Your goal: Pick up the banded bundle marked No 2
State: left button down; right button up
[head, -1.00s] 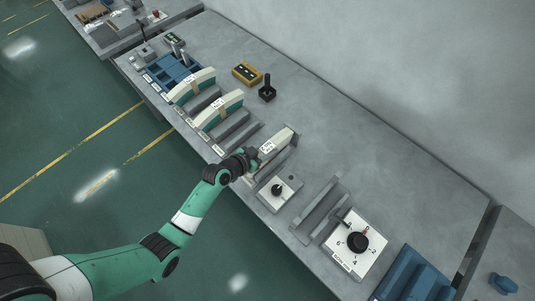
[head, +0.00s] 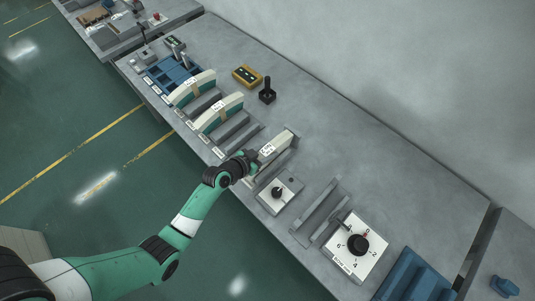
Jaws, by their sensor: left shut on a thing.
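Two banded bundles, white on top and green at the side, stand in grey holders on the grey bench: one farther back at the left (head: 192,88) and one nearer the middle (head: 219,113). Their labels are too small to read surely. My left gripper (head: 250,158) is shut on a white labelled block (head: 270,147) that stands between grey plates, right of the bundles. The fingers are mostly hidden by the wrist. My right gripper is not in view.
Right of my left gripper are a small knob box (head: 279,193), an empty grey rack (head: 321,211) and a dial box (head: 355,245). A blue tray (head: 415,277) stands at the front right. A yellow box (head: 247,75) and black joystick (head: 267,91) stand behind. The bench's back right is clear.

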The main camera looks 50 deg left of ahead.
pick_arm(q)
notch_tip(320, 180, up, 10)
jog(key=p, duration=0.3)
jog(key=shift+r+p, duration=0.1)
jog(key=shift+p, duration=0.2)
